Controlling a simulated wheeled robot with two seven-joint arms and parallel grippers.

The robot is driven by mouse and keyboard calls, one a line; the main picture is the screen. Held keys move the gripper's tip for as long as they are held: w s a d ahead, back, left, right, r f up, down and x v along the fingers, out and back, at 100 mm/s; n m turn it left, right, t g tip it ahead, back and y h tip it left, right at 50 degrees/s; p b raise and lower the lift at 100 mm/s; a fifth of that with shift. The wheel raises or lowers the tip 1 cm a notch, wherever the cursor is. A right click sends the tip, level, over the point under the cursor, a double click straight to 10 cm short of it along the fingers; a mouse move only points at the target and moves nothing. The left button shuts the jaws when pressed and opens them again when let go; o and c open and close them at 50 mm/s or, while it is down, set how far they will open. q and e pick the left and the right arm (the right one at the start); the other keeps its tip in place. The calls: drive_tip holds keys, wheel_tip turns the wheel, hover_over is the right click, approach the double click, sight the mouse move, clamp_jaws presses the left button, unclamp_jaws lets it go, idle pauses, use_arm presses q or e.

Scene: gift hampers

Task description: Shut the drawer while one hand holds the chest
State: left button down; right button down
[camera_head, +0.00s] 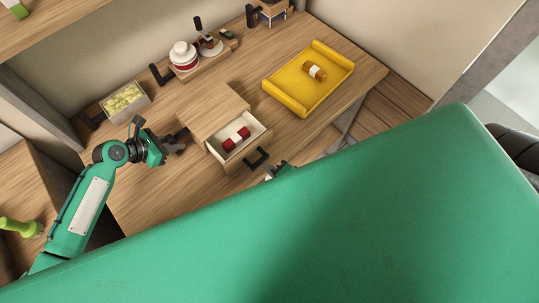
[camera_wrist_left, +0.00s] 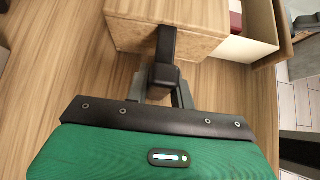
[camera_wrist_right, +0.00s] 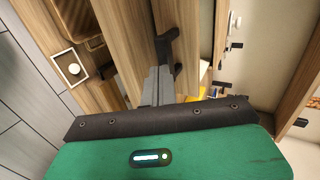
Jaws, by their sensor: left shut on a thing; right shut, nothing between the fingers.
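The small wooden chest (camera_head: 212,108) stands on the table with its drawer (camera_head: 262,133) pulled out. A black handle (camera_head: 257,160) is on the drawer front. My left gripper (camera_head: 178,139) is shut on the black side handle (camera_wrist_left: 166,45) of the chest (camera_wrist_left: 190,12). My right gripper (camera_head: 280,170) is shut and empty, just in front of the drawer handle, which shows beyond its fingertips in the right wrist view (camera_wrist_right: 167,42). Whether they touch is unclear. My green body hides much of the right arm.
A crate of pale filling (camera_head: 125,101) is at the left. Bare table lies left of the chest front.

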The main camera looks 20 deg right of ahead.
sight(252, 153)
drive_tip(key=shift+w+a, duration=0.1)
drive_tip(key=shift+w, duration=0.15)
drive_tip(key=shift+w, duration=0.1)
drive_tip(key=w+a, duration=0.1)
drive_tip(key=w, duration=0.2)
drive_tip(key=w+a, duration=0.1)
drive_tip(key=w, duration=0.2)
drive_tip(key=w+a, duration=0.1)
drive_tip(key=w, duration=0.2)
drive_tip(key=shift+w+a, duration=0.1)
drive_tip(key=shift+s, duration=0.35)
drive_tip(key=s, duration=0.1)
drive_tip(key=s+d, duration=0.1)
drive_tip(key=s, duration=0.1)
drive_tip(key=shift+s+d, duration=0.2)
drive_tip(key=v, duration=1)
drive_tip(key=shift+a, duration=0.1)
